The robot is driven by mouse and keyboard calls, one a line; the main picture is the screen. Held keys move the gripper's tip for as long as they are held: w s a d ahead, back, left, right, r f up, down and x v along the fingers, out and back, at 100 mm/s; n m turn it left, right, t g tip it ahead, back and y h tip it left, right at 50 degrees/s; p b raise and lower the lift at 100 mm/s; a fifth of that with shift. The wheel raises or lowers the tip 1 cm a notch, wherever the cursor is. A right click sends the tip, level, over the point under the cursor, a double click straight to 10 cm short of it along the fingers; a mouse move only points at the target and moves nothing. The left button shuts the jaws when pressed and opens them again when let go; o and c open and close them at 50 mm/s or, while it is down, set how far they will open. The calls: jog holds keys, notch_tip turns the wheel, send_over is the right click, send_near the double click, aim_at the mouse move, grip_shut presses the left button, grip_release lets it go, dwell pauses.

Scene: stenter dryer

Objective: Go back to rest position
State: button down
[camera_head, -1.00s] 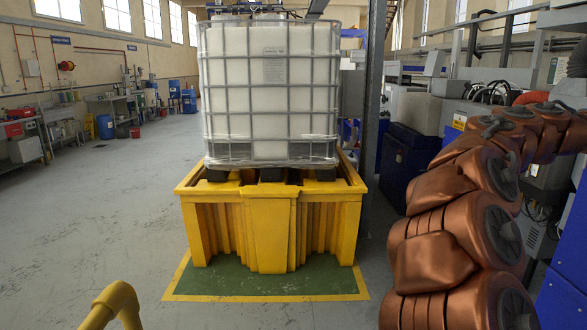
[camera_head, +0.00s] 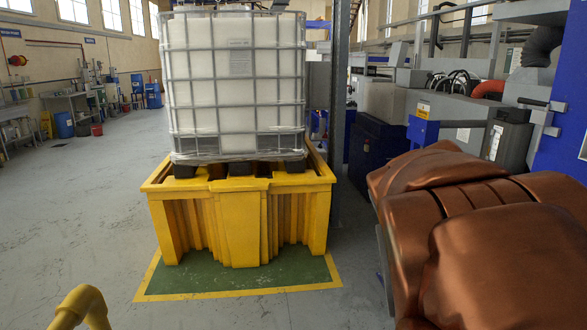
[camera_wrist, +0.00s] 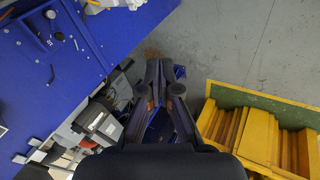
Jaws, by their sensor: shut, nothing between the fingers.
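My gripper (camera_wrist: 163,75) shows in the wrist view, its dark fingers together and nothing seen between them. It hangs over the grey floor (camera_wrist: 215,40), with a blue machine panel (camera_wrist: 50,65) to the left and the yellow spill pallet (camera_wrist: 262,135) to the right. In the head view my copper-coloured arm fills the lower right, and my gripper is out of sight there. The arm looks folded close to the camera.
A white caged tank (camera_head: 236,85) stands on the yellow spill pallet (camera_head: 240,215) at the centre. Blue machinery (camera_head: 562,125) is at the right. Shelves and a blue drum (camera_head: 64,125) line the left wall.

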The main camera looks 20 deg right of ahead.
jog(key=s+a+f+n+y, duration=0.1)
jog(key=s+a+f+y, duration=0.1)
jog(key=a, duration=0.6)
jog(key=s+a+f+n+g+y, duration=0.1)
jog(key=s+a+f+y, duration=0.1)
jog(key=s+a+f, duration=0.3)
jog(key=s+a+f+n+g+y, duration=0.1)
jog(key=s+a+f, duration=0.3)
jog(key=a, duration=0.6)
jog(key=shift+a+f+n+y, duration=0.3)
jog(key=shift+a+f+y, duration=0.1)
jog(key=shift+f+y, duration=0.25)
jog(key=shift+s+d+r, duration=0.1)
